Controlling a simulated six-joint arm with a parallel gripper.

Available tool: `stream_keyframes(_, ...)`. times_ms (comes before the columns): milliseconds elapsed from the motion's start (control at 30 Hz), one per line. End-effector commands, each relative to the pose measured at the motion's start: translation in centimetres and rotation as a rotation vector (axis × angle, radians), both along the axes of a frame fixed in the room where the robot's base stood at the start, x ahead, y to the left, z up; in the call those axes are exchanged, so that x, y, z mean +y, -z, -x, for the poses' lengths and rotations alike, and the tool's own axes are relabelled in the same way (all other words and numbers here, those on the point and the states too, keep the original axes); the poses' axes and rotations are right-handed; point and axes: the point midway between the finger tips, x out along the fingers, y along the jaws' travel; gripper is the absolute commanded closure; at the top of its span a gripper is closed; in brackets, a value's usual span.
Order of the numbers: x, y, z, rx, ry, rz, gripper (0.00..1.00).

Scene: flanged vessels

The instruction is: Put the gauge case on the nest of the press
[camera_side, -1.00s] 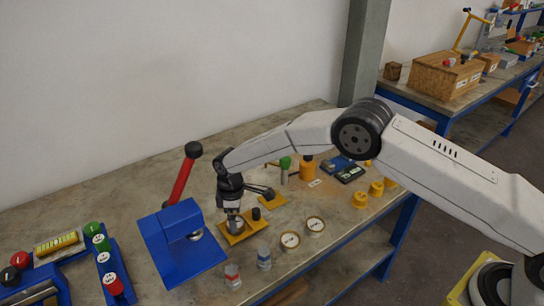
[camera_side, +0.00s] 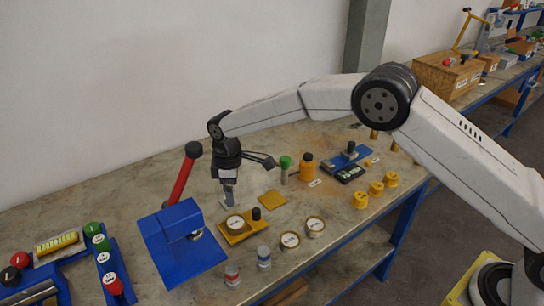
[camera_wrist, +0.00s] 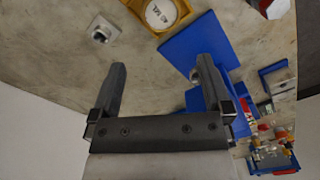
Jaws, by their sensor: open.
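A round gauge case (camera_side: 235,223) with a white face sits in a yellow holder (camera_side: 240,236) beside the press; its lettered face also shows in the wrist view (camera_wrist: 160,13). Two more round white-faced gauges, a left one (camera_side: 290,240) and a right one (camera_side: 315,225), stand on the bench to the right. The press (camera_side: 182,245) is blue with a red lever; a silver round part (camera_side: 195,235) shows on it, but its nest is not clear. My gripper (camera_side: 229,190) is open and empty, above the bench behind the holder.
A small grey block (camera_wrist: 103,30) lies on the bench near my gripper. A blue rack (camera_side: 105,265) stands left.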

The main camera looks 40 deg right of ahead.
Motion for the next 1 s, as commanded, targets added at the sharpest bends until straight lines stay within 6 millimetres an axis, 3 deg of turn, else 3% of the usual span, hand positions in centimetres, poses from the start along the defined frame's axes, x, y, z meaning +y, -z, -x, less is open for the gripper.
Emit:
stream_keyframes(567, -0.9, -0.6, 0.3, -0.007, 0.034, -0.003, 0.00)
stream_keyframes(767, -3.4, -2.0, 1.6, -0.027, 0.128, -0.011, 0.00)
stream_keyframes(1000, -7.7, -4.1, 4.7, -0.065, 0.294, -0.027, 0.00)
